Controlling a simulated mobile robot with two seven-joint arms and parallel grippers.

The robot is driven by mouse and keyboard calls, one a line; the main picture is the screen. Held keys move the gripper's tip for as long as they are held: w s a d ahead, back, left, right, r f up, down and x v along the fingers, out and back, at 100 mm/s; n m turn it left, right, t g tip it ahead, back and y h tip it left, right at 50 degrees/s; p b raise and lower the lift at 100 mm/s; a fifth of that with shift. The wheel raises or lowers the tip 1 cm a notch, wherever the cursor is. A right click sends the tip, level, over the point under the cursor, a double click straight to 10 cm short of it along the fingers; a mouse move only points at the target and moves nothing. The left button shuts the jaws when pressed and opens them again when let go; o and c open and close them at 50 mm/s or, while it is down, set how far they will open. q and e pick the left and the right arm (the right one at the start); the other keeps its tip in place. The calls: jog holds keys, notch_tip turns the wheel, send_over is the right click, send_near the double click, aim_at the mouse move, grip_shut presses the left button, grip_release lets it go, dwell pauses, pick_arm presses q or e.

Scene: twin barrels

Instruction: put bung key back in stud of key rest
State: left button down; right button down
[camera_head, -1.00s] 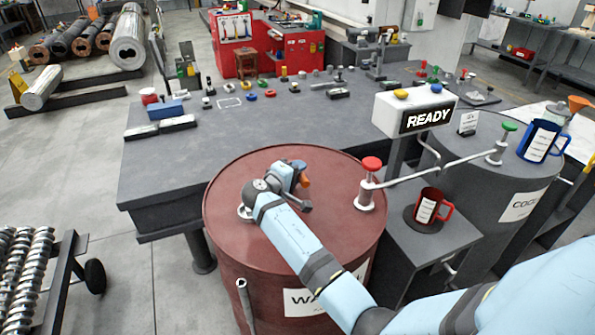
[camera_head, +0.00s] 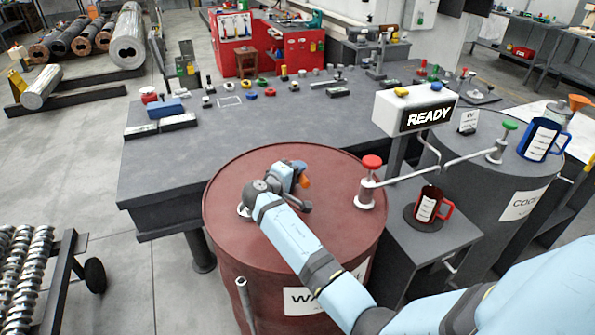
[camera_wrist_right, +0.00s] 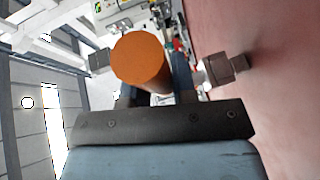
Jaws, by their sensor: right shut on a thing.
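My right gripper (camera_head: 297,174) is low over the top of the red barrel (camera_head: 330,175), left of its red-capped valve. It is shut on the bung key, whose orange handle end (camera_head: 305,182) shows beside the fingers. In the right wrist view the round orange end of the bung key (camera_wrist_right: 140,60) faces the camera between the fingers. A hex-shaped metal piece (camera_wrist_right: 228,69) sits right of it, close to the red surface; I cannot tell whether it belongs to the key. I cannot make out the key rest or its stud. My left gripper is not in view.
The red-capped valve (camera_head: 370,180) stands on the barrel's right side, with a pipe running right. A grey metal tube (camera_head: 245,300) rises at the barrel's front left. A red mug (camera_head: 428,208) stands on a side stand. The grey bench (camera_head: 260,125) lies behind.

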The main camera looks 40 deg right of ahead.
jog(key=shift+f+b, duration=0.75)
jog(key=shift+f, duration=0.4)
jog(key=c, duration=0.8)
grip_release()
jog(key=shift+c, duration=0.2)
jog(key=b+v, duration=0.1)
jog(key=v, duration=1.2)
jog(key=shift+s+a+r, duration=0.1)
jog(key=shift+a+r, duration=0.05)
jog(key=shift+a, duration=0.2)
